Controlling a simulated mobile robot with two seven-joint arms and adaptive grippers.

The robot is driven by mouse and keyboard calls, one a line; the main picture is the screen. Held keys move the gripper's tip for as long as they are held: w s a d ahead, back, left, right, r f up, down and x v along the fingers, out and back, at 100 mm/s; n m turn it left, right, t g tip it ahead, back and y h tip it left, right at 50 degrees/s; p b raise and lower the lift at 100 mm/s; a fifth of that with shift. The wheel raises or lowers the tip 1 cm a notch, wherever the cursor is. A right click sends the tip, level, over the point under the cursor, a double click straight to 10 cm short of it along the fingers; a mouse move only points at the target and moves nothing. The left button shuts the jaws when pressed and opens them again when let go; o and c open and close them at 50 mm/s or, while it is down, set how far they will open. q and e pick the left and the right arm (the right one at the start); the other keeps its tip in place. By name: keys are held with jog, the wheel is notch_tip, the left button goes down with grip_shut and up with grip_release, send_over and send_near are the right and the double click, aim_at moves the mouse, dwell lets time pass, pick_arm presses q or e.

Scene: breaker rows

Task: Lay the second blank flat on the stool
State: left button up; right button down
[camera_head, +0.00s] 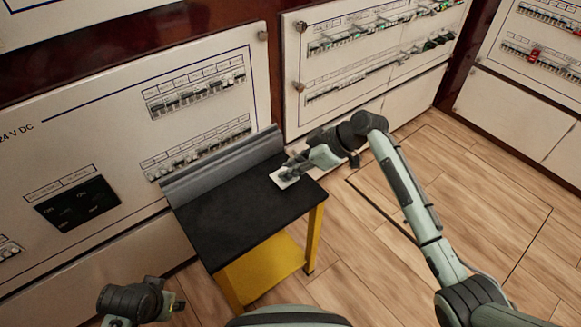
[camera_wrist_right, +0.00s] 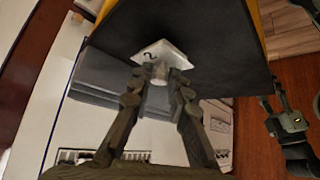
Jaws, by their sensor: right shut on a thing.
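The second blank (camera_head: 284,179) is a small white plate over the right part of the stool's black top. In the right wrist view the blank (camera_wrist_right: 160,50) shows a "2" on its face and a short pale stub between my fingers. My right gripper (camera_head: 291,168) is shut on it, and its fingertips (camera_wrist_right: 158,76) close around the stub. Whether the plate touches the top or hovers just above it, I cannot tell. The stool (camera_head: 225,222) has a black top and yellow legs. My left gripper (camera_head: 176,302) is at the lower left, away from the stool; its jaw opening is unclear.
A grey ledge (camera_head: 222,165) runs along the stool's back edge, against the white breaker panel (camera_head: 90,130). More panels with breaker rows (camera_head: 370,50) stand behind and to the right. The wooden floor (camera_head: 460,180) is open right of the stool. The front of the stool top is bare.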

jog(key=shift+f+b, duration=0.4)
jog(key=shift+f, duration=0.35)
jog(key=c, duration=1.4)
grip_release()
jog(key=shift+o, duration=0.2)
jog(key=v, duration=1.2)
